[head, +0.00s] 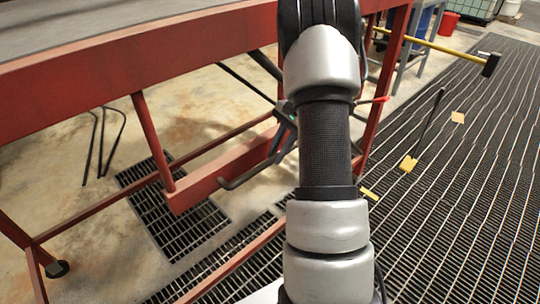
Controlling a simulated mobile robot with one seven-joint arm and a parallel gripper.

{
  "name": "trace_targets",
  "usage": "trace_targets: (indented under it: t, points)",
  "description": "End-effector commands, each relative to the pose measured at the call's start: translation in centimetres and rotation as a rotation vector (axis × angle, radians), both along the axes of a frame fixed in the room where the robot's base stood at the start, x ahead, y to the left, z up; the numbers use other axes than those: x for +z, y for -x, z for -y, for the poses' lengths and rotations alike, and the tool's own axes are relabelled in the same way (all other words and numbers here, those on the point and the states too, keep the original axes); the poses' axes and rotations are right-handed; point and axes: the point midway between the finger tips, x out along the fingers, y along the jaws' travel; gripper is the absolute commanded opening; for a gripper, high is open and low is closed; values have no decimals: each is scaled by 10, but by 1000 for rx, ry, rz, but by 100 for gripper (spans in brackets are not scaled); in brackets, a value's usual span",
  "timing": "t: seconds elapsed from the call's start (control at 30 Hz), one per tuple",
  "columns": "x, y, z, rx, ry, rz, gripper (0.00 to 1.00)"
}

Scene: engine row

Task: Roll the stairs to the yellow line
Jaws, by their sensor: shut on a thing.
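My arm stands upright through the middle of the head view and hides what is behind it. My gripper does not show clearly. A red steel frame with a grey top (110,30) fills the left side, with legs, low rails and a small dark wheel or foot (57,268). I cannot tell whether this frame is the stairs; no clear steps show. Dark bars and a bent black handle (240,182) show beside my arm. No full yellow line is visible, only small yellow patches (408,163) on the grating to the right.
Dark floor grating (460,190) covers the right side and looks mostly clear. A hammer with a yellow handle (430,45) and black head sticks out at upper right. A thin black rod (430,122) stands over the grating. A red bucket (449,24) is farther back.

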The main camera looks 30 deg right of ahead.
Motion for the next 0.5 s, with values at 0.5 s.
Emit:
trace_targets:
  t: [0.5]
  points:
    - [-5, 3, -12, 18, -32, -21, 22]
